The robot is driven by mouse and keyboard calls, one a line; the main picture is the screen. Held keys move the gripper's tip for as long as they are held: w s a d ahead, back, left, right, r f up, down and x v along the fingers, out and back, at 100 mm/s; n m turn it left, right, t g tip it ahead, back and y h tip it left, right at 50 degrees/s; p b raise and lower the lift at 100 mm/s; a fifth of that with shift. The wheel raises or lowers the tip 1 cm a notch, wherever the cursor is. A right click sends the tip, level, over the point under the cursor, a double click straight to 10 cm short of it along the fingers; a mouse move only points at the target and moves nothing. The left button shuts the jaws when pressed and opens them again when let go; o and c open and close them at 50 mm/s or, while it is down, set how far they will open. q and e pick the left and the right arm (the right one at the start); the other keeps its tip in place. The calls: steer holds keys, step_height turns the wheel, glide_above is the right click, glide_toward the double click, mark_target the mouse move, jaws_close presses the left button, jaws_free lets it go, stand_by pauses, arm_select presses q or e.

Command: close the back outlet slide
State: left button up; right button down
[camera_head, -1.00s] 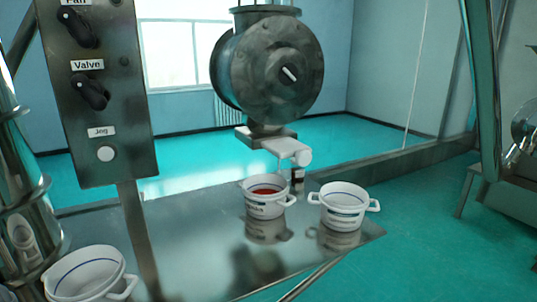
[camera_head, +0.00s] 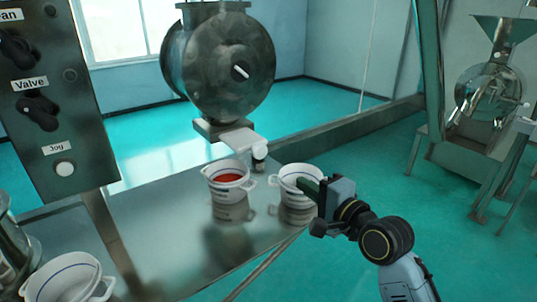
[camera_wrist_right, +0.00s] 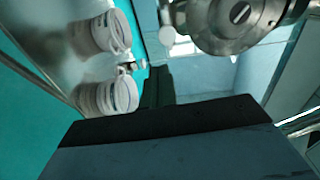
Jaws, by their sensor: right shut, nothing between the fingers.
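The back outlet slide (camera_head: 238,138) is a white plate under the round grey housing (camera_head: 232,60). It sticks out toward the front right from the dark outlet flange. A round pale end in the right wrist view (camera_wrist_right: 167,35) seems to belong to it. My right gripper (camera_head: 310,187) is shut and empty, at the right of the white pot (camera_head: 297,175) and in front of its right side. It is to the lower right of the slide, apart from it. Its dark fingers also show in the right wrist view (camera_wrist_right: 156,87). My left gripper is not in view.
A white pot with red contents (camera_head: 228,182) stands below the slide on the metal table (camera_head: 165,235). A small dark-and-white object (camera_head: 259,158) stands behind it. Another pot (camera_head: 68,278) is at lower left, below the control panel (camera_head: 45,110).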

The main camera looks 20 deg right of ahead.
steer(key=r, duration=0.2)
steer(key=p, duration=0.2)
glide_toward(261, 151)
steer(key=x, duration=0.6)
steer(key=shift+w+f, duration=0.15)
steer(key=shift+w, duration=0.25)
steer(key=shift+w, duration=0.1)
